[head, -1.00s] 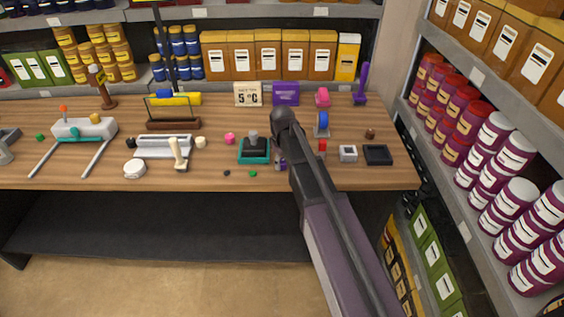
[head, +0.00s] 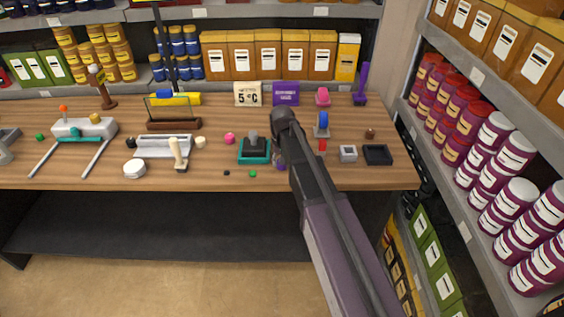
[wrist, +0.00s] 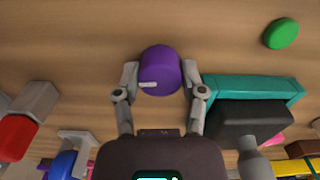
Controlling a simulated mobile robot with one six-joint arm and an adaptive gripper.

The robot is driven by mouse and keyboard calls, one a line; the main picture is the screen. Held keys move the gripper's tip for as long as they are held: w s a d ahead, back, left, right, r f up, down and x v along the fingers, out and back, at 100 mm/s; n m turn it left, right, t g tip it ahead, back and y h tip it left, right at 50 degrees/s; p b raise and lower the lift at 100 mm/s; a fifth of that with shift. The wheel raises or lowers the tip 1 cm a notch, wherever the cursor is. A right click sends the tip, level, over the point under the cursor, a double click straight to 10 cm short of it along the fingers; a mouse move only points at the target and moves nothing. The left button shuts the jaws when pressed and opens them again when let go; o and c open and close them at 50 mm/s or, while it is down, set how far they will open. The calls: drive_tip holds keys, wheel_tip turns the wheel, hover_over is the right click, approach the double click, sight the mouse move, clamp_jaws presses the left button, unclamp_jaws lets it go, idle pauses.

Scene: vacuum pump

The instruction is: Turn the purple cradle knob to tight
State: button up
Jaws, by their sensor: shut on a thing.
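The purple cradle knob (wrist: 160,70) is a round purple piece with a light pointer mark on its left side in the wrist view. My gripper (wrist: 160,84) has its two fingers on either side of the knob and is shut on it. In the head view my arm covers most of this spot, and only a small purple bit (head: 281,167) shows beside the arm. The knob's base and any tight marking are hidden.
A teal tray with a dark block (wrist: 252,90) stands close to the right finger in the wrist view. A green disc (wrist: 281,33) lies at the upper right. A red-ended grey block (wrist: 25,120) and a blue-wheeled stand (wrist: 68,158) are at the left.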

drive_tip(key=shift+s+m, duration=0.1)
drive_tip(key=shift+m, duration=0.4)
drive_tip(key=o, duration=1.1)
drive_tip(key=shift+o, duration=0.2)
drive_tip(key=shift+n, duration=0.5)
